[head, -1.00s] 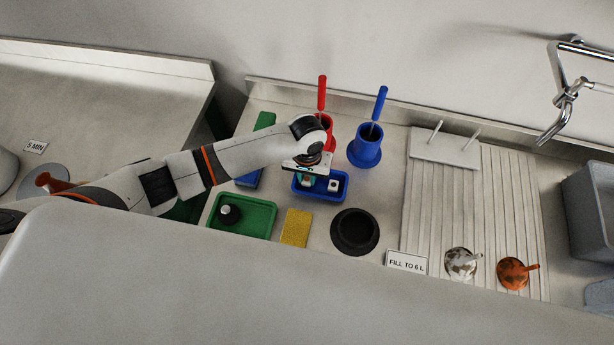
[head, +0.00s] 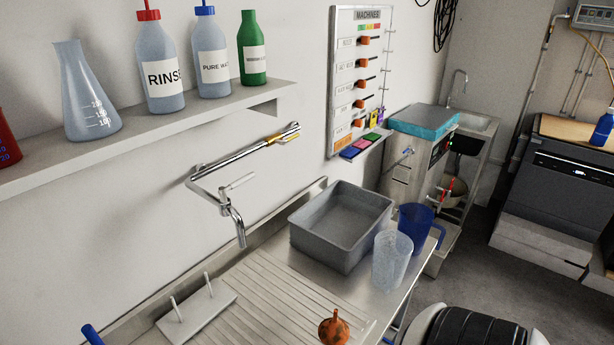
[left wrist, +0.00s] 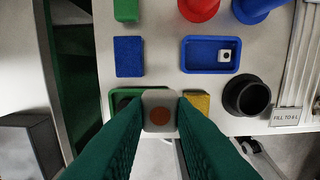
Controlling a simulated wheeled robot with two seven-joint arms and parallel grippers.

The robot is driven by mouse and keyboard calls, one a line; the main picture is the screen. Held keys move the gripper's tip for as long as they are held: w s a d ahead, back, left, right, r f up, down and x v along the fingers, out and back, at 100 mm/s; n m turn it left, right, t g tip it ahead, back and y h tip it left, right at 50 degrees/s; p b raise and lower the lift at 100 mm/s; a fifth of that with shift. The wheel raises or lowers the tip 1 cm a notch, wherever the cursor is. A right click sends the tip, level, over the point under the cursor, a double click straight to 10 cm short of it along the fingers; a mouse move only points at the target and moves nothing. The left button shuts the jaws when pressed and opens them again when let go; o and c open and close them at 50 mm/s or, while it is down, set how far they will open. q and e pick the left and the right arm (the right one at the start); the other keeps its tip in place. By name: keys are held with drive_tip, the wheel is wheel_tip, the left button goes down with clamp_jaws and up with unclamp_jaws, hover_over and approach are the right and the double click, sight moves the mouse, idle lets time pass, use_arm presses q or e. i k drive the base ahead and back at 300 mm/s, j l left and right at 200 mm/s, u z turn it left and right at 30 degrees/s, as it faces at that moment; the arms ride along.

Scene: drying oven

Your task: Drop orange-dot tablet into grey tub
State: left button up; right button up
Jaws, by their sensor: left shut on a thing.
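The orange-dot tablet (left wrist: 159,113), a pale block with a brownish-orange dot facing the camera, is between the fingers of my left gripper (left wrist: 160,122) in the left wrist view. The green fingers are shut on its two sides and hold it above the worktop. The grey tub (head: 325,248) stands at the right end of the counter beyond the ribbed drainboard in the head view. Its inside looks empty. Neither gripper shows in the head view, and the tub is not in the left wrist view.
A blue jug (head: 415,222) and a clear beaker (head: 391,262) stand right of the tub. A tap (head: 236,222) juts out left of it. In the wrist view, a blue tray (left wrist: 187,58) holds another pale tablet (left wrist: 224,56), near a black round holder (left wrist: 238,108).

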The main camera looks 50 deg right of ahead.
sight(336, 234)
drive_tip(key=j+z, duration=0.1)
drive_tip(key=z, duration=0.4)
drive_tip(key=j+z, duration=0.1)
drive_tip(key=z, duration=0.35)
drive_tip(key=j+z, duration=0.1)
drive_tip(key=z, duration=0.4)
